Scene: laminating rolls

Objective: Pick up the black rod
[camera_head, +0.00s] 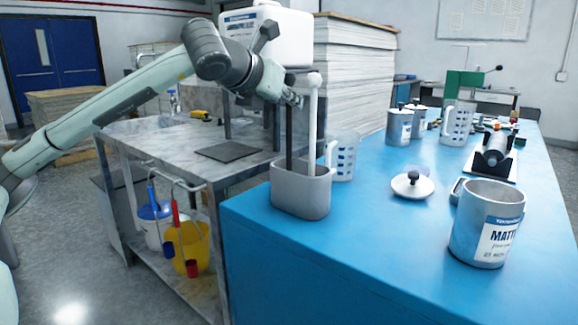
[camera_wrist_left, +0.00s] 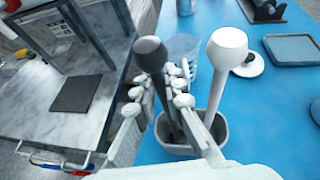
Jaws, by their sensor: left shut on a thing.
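The black rod (camera_head: 289,145) stands upright in a grey holder (camera_head: 301,193) at the near left corner of the blue table. Its dark knob (camera_wrist_left: 150,54) shows in the left wrist view, and its lower end is hidden inside the holder. My left gripper (camera_head: 291,98) is at the upper part of the rod, above the holder's rim, with its fingers (camera_wrist_left: 162,96) shut on the rod on both sides. A white rod (camera_head: 314,115) with a round knob (camera_wrist_left: 227,48) stands in the same holder, just right of the black rod. My right gripper is not in view.
A clear measuring jug (camera_head: 344,158) stands behind the holder. A lid (camera_head: 411,186) and a large labelled metal mug (camera_head: 487,225) are to the right on the blue table (camera_head: 390,260). A marble-topped cart (camera_head: 170,140) stands left. The table's front middle is clear.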

